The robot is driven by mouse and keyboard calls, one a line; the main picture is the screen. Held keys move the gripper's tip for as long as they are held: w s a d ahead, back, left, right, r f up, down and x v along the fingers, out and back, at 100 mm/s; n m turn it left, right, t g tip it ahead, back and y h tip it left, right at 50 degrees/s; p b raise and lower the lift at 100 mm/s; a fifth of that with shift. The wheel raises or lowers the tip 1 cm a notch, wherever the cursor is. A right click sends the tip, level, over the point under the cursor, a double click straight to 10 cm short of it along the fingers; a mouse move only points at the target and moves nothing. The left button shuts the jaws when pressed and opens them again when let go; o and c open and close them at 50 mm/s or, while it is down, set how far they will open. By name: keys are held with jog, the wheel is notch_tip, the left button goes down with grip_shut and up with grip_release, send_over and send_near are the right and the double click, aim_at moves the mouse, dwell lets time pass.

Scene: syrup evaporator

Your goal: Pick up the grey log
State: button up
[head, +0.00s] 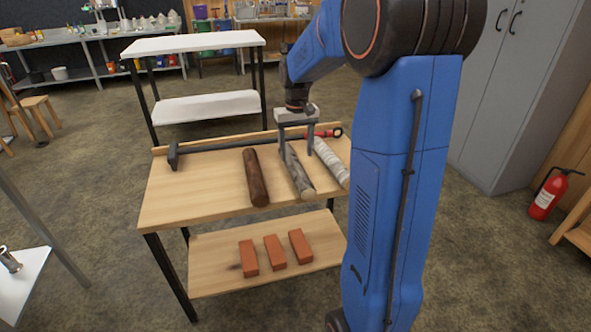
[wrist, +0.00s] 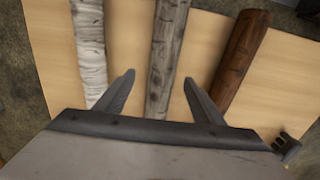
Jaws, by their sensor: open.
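The grey log (head: 298,178) lies on the wooden table top, between a dark brown log and a white-barked log. My gripper (head: 296,153) is open and points down over the far part of the grey log, with a finger to each side of it. In the wrist view the grey log (wrist: 168,50) runs up between the spread fingers of my gripper (wrist: 160,78). My gripper's body hides its near end there. I cannot tell how far the fingertips are above the table top.
The brown log (head: 256,178) and white log (head: 331,162) lie close on either side. A long-handled tool (head: 220,146) lies along the back of the table (head: 205,190). Several bricks (head: 274,249) rest on the lower shelf. A white rack (head: 195,43) stands behind.

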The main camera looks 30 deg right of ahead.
aim_at(295, 162)
jog(key=shift+w+a+f, duration=0.1)
jog(key=shift+f, duration=1.4)
jog(key=shift+a+f, duration=0.1)
jog(key=shift+f, duration=1.4)
jog(key=shift+c, duration=0.5)
jog(key=c, duration=1.2)
notch_tip(295, 162, up, 10)
jog(key=shift+r, duration=0.1)
jog(key=shift+d, duration=0.15)
